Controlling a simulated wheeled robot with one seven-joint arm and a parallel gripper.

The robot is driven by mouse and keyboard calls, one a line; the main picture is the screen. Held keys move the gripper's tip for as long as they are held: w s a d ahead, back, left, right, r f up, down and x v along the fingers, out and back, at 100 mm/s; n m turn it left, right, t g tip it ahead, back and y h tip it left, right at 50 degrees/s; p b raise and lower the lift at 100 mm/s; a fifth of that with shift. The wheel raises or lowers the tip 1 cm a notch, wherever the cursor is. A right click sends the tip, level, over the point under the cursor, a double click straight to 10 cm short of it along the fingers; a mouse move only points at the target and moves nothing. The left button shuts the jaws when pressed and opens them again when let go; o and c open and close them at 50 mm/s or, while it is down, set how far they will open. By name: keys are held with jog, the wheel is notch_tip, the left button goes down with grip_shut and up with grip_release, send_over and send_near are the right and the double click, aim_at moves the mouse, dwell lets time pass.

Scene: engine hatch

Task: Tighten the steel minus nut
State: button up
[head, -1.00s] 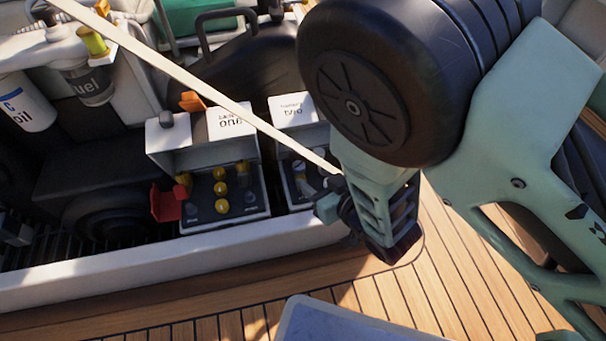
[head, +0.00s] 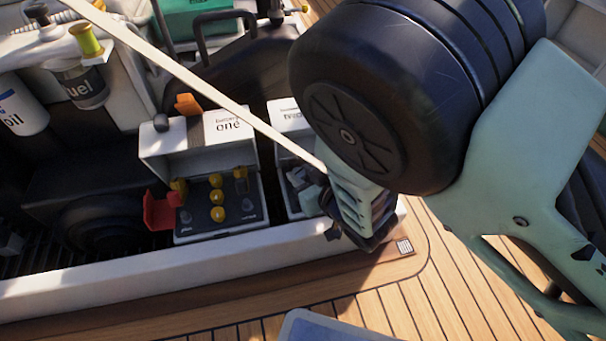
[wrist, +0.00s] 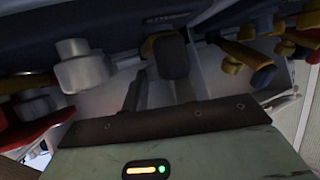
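In the head view, battery box one (head: 170,163) is open, and its dark top holds yellow and grey nuts. Which nut is the minus one I cannot tell there.
A pale strut (head: 205,85) crosses diagonally above the boxes. A red flap (head: 161,211) stands left of box one. Yellow nuts (wrist: 240,60) are right of the fingers. The white hatch rim (head: 130,270) runs in front; wooden deck (head: 390,310) lies beyond.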

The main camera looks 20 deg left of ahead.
jog(key=shift+s+h, duration=0.1)
jog(key=shift+h, duration=0.2)
jog(key=shift+s+a+r+m+t+h+p, duration=0.1)
jog(key=shift+s+a+m+t+h+p, duration=0.05)
jog(key=shift+m+t+h+p, duration=0.95)
jog(key=shift+s+a+m+t+h+p, duration=0.15)
jog(key=shift+m+t+h+p, duration=0.9)
jog(key=shift+m+h, duration=0.55)
jog(key=shift+m, duration=0.3)
jog(key=o, duration=1)
jog(key=shift+c, duration=0.2)
jog(key=p+v, duration=0.8)
jog(key=v, duration=0.9)
jog(key=shift+d, duration=0.3)
